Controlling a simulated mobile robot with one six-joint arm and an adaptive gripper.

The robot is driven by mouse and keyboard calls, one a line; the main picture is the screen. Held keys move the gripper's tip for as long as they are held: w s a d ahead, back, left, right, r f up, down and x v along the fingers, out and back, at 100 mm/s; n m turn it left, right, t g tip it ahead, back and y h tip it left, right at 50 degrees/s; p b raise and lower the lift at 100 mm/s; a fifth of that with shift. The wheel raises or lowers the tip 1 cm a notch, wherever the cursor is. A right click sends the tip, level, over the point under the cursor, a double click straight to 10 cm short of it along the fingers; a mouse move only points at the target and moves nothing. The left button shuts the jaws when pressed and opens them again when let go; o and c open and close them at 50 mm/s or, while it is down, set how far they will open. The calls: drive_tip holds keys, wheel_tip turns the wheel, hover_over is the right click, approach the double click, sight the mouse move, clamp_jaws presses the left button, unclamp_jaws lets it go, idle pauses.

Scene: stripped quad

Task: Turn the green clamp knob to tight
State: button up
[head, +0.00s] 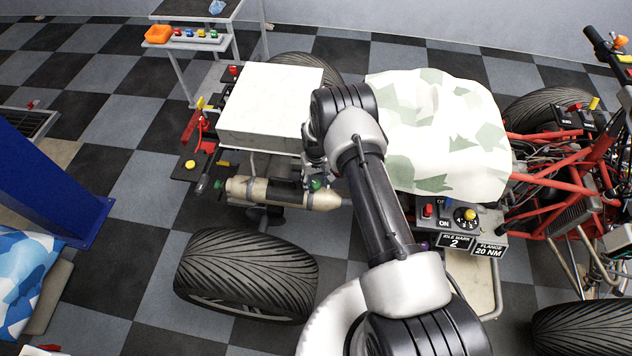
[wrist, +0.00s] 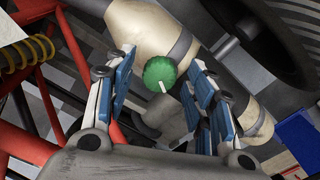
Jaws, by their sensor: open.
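The green clamp knob (wrist: 160,71) is round with a ribbed rim and shows between my fingers in the wrist view. A short white mark on it points down in that picture. It sits by the beige exhaust canister (wrist: 138,26) with grey bands. In the head view only a small part of the knob (head: 316,185) shows by the canister (head: 262,191), under my arm. My gripper (wrist: 161,60) is open, with blue-padded fingers on either side of the knob. I cannot tell whether they touch it.
A white box-like panel (head: 268,108) and a camouflage cover (head: 440,130) lie on the quad on either side of my arm. Red frame tubes (wrist: 28,140) and a yellow spring (wrist: 28,58) are at the wrist view's left. A switch panel (head: 446,213) is right of my arm.

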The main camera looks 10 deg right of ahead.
drive_tip(key=c, duration=1.1)
drive_tip(key=shift+o, duration=0.2)
drive_tip(key=shift+m, duration=0.3)
drive_tip(key=m+b, duration=0.2)
drive_tip(key=m, duration=0.1)
drive_tip(key=shift+m+b, duration=0.3)
drive_tip(key=shift+b, duration=0.1)
drive_tip(key=m+b, duration=0.2)
drive_tip(key=m, duration=0.2)
drive_tip(key=shift+a, duration=0.1)
drive_tip(key=m+b, duration=0.1)
drive_tip(key=m, duration=0.4)
drive_tip(key=shift+w, duration=0.1)
drive_tip(key=m, duration=0.4)
drive_tip(key=shift+m+b, duration=0.3)
drive_tip(key=shift+b, duration=0.1)
